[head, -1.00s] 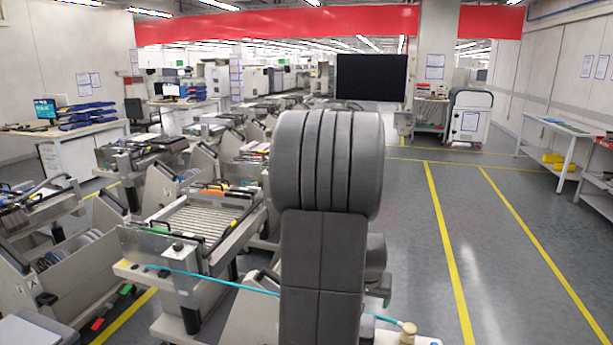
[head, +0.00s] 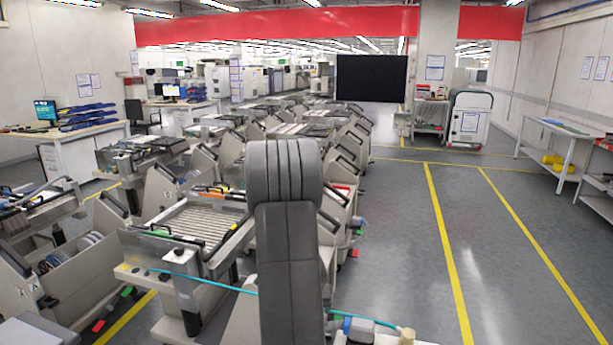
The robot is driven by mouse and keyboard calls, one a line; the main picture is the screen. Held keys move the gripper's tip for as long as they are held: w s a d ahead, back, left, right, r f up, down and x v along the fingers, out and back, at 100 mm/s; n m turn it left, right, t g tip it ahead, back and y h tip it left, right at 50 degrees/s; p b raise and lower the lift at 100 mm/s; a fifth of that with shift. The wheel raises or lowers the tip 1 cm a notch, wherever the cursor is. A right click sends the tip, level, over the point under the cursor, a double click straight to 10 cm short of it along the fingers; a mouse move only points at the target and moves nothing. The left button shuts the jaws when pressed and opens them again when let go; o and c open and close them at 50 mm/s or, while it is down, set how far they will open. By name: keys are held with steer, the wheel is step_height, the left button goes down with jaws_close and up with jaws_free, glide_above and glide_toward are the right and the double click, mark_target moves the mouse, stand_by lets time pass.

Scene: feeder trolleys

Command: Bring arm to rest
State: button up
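My arm stands in the middle of the head view. Its thick grey link rises from the bottom edge to a ridged, rounded joint at the top. The gripper is not visible, so I cannot see its fingers or whether it holds anything. The nearest feeder trolley (head: 135,240) stands just left of my arm, with slatted rails on top. My arm hides part of the trolleys behind it.
More feeder trolleys (head: 340,200) stand in rows behind and left of my arm. A desk (head: 75,137) is at the far left. The grey floor (head: 400,235) on the right is clear, with yellow lines. A white side table (head: 565,135) stands along the right wall.

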steer(key=s+d+r+m, duration=0.1)
steer(key=d+r, duration=0.3)
steer(key=d, duration=0.1)
steer(key=shift+s+r+h, duration=0.2)
steer(key=shift+r+h, duration=0.1)
steer(key=shift+s+d+r, duration=0.1)
